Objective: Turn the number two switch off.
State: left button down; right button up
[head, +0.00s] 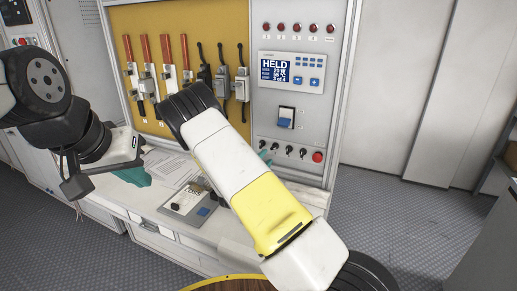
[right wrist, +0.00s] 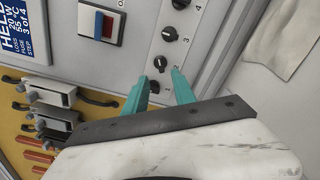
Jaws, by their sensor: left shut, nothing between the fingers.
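A row of small black switches sits low on the grey panel. In the right wrist view the number two switch (right wrist: 160,62) lies just beyond my right gripper's fingertips, roughly in line with the gap. It also shows in the head view (head: 275,147). The number one switch (right wrist: 155,88) is nearer, between the two teal fingers. My right gripper (right wrist: 161,76) is open with nothing held; contact with the panel cannot be told. In the head view it is mostly hidden behind my right arm. My left gripper (head: 136,176) is shut and empty above the bench at left.
The number three switch (right wrist: 170,33) is farther along the row. A red button (head: 318,157) ends it. A tester (head: 187,207) and papers (head: 172,168) lie on the bench.

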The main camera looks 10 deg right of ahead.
aim_at(274, 148)
jog(key=x, duration=0.7)
jog(key=shift+d, duration=0.15)
jog(key=shift+c, duration=0.4)
grip_shut()
